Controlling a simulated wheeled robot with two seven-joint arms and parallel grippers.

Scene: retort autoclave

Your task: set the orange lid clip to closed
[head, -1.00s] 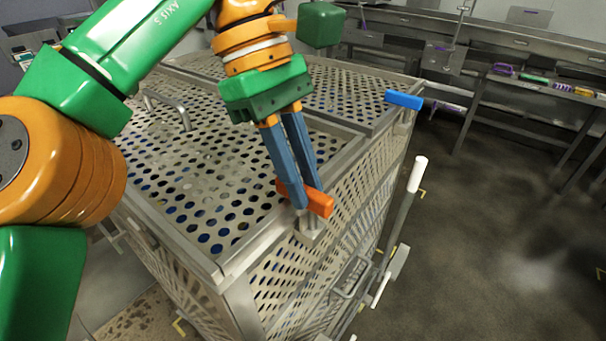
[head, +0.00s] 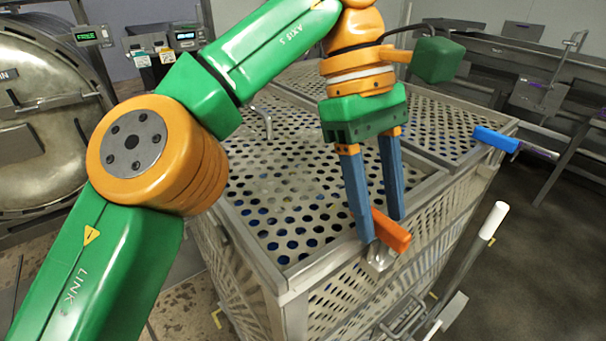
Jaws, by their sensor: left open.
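The orange lid clip (head: 392,231) sits on the front top edge of the perforated metal basket (head: 262,275). It points outward to the right, over the edge. My left gripper (head: 382,230) is open and points down at the clip. Its two blue-grey fingers stand apart, one on the near left side of the clip and one behind it. I cannot tell whether either finger touches the clip. A metal bracket (head: 381,257) shows just under the clip. My right gripper is out of view.
A blue clip (head: 495,139) sticks out at the basket's far right corner. A white-tipped handle (head: 493,220) rises beside the basket at the right. A large round steel vessel (head: 40,120) stands at the left. Benches (head: 480,60) line the back right.

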